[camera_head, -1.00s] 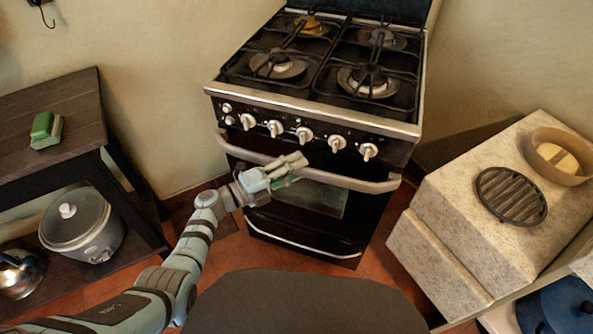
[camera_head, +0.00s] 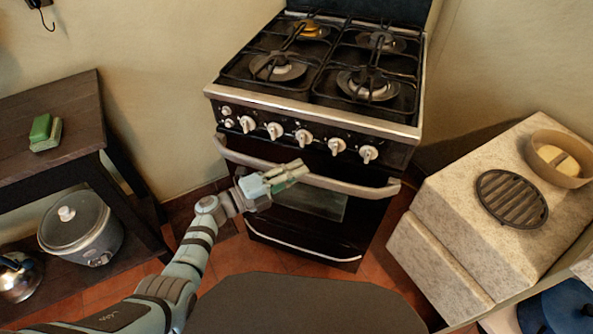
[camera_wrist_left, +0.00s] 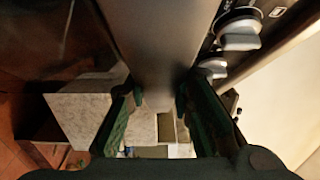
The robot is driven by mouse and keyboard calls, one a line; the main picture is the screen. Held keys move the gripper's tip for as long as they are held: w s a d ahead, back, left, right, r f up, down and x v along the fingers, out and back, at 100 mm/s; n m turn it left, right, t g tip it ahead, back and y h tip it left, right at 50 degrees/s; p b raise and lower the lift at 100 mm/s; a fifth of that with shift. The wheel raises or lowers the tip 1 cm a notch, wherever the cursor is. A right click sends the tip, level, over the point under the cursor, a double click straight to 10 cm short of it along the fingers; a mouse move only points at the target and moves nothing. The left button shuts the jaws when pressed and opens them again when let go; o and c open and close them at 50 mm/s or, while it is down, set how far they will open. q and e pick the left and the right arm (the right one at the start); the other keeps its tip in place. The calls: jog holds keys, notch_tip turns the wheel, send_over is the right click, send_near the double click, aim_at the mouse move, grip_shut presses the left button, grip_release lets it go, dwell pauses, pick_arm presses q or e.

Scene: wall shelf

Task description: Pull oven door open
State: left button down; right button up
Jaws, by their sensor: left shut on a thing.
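The black oven (camera_head: 285,222) has a pale metal bar handle (camera_head: 350,187) across the top of its door. The door looks shut or nearly so; I cannot tell whether there is a small gap. My left gripper (camera_head: 291,173) is at the middle of the handle, shut on it. In the left wrist view the handle (camera_wrist_left: 160,40) runs between the two fingers of my left gripper (camera_wrist_left: 158,100). The fingers hide part of the bar in the head view. My right gripper is not in view.
Control knobs (camera_head: 304,138) sit just above the handle. A dark wooden table (camera_head: 70,90) with a green sponge (camera_head: 41,128) stands at left, a rice cooker (camera_head: 80,230) below. A stone counter (camera_head: 450,205) stands at right. Red floor lies before the oven.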

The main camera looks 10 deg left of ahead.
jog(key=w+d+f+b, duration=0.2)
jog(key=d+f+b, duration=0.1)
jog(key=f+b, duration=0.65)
pick_arm(q)
jog(key=s+a+f+m+h+b, duration=0.1)
jog(key=s+f+m+b, duration=0.1)
jog(key=s+f, duration=0.2)
jog(key=s+a+f+m+h+b, duration=0.2)
jog(key=s+f, duration=0.2)
jog(key=s, duration=0.6)
jog(key=s+a+f+m+t+h+b, duration=0.1)
jog(key=s+a+f+m+h+b, duration=0.1)
jog(key=s+f, duration=0.2)
jog(key=shift+s+b, duration=0.35)
jog(key=shift+s, duration=1.5)
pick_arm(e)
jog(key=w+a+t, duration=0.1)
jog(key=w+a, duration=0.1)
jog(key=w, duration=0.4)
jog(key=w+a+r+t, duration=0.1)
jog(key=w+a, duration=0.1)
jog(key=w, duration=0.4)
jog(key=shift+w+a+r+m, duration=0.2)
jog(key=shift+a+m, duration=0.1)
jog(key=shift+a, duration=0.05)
pick_arm(q)
jog(key=shift+a, duration=0.1)
jog(key=c, duration=1.4)
grip_release()
jog(key=shift+f, duration=0.1)
